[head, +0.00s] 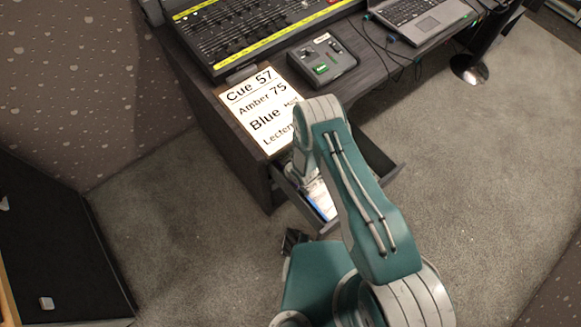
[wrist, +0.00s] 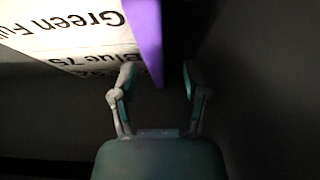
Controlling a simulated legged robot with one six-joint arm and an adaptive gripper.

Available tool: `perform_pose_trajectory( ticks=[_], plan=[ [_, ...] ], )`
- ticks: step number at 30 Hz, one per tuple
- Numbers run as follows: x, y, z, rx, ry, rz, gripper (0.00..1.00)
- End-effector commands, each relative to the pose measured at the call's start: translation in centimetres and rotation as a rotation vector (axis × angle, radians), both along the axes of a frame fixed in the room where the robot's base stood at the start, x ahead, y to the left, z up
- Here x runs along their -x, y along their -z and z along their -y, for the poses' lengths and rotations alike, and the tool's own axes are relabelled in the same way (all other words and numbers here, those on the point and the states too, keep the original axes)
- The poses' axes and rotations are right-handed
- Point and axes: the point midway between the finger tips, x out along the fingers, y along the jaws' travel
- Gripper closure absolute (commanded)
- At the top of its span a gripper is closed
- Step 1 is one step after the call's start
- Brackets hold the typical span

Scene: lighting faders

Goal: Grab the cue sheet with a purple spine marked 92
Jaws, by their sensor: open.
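A cue sheet with a purple spine (wrist: 147,38) shows in the wrist view. Its white face (wrist: 75,35) carries upside-down black print, with "Green" and "Blue 75" legible; the lowest line is partly covered and I cannot read its number surely. My gripper (wrist: 158,78) is open, and the near end of the purple spine lies between its two fingertips in the picture. The left finger overlaps the sheet's edge; I cannot tell whether it touches. In the head view my arm reaches into the open drawer (head: 379,158) and hides the gripper and the purple spine.
A blue-edged sheet (head: 317,209) lies in the drawer's front part. Drawer walls stand close around my gripper.

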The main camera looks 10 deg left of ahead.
Motion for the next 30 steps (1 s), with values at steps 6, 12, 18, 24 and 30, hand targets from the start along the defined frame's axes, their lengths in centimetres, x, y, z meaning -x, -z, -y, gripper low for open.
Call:
perform_pose_trajectory(
  ticks=[6,12,18,24,30],
  plan=[
    [-0.50,1.05,-0.49,0.000,0.001,0.000,0.40],
    [-0.50,1.10,-0.62,0.001,0.001,0.000,0.49],
    [-0.47,1.13,-0.58,0.002,0.001,-0.001,1.00],
    [-0.40,1.16,-0.44,0.003,0.001,-0.003,1.00],
    [-0.43,0.98,-0.18,0.004,0.002,-0.004,1.00]
  ],
)
